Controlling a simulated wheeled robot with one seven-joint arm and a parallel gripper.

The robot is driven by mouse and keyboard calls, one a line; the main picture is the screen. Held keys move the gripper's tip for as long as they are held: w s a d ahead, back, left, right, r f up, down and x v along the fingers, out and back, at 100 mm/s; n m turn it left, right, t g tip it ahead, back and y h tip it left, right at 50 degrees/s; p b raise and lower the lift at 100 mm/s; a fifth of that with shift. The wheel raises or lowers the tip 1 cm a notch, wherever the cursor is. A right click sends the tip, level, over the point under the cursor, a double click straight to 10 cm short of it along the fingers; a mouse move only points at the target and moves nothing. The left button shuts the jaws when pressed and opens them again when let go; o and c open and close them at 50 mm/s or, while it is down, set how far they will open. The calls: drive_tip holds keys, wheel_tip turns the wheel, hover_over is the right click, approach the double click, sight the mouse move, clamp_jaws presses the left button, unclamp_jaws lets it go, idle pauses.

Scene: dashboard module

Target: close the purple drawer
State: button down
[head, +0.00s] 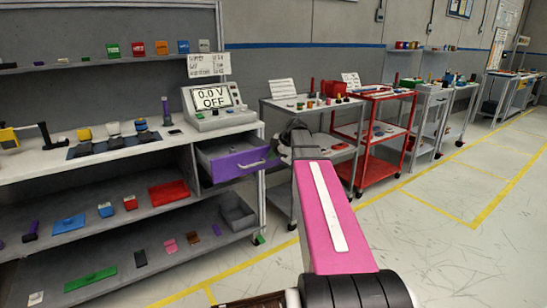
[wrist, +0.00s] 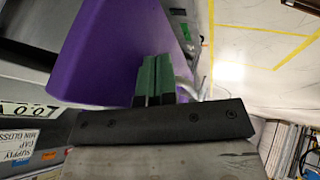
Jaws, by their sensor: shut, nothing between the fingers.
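The purple drawer (head: 237,164) stands pulled out under the right end of the workbench top in the head view. Its grey inside shows, and a pale handle is on its front. In the wrist view the purple drawer (wrist: 105,55) fills the upper left, with part of the pale handle (wrist: 187,84) beside the fingers. My gripper (wrist: 155,78) has green fingers pressed together and empty, close in front of the drawer face. I cannot tell whether they touch it. In the head view my arm hides most of the gripper beside the drawer's right side.
The workbench (head: 90,160) carries a display unit (head: 215,105) above the drawer and several small parts. A grey bin (head: 237,210) sits on the shelf below. A grey cart and a red cart (head: 385,130) stand to the right. Open floor (head: 450,240) lies at right.

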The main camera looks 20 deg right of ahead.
drive_tip(key=w+a, duration=0.2)
drive_tip(key=w, duration=0.3)
drive_tip(key=w+a, duration=0.1)
drive_tip(key=w, duration=0.5)
drive_tip(key=w+a, duration=0.2)
drive_tip(key=w, duration=0.4)
drive_tip(key=shift+w+a, duration=0.25)
drive_tip(key=shift+a, duration=0.05)
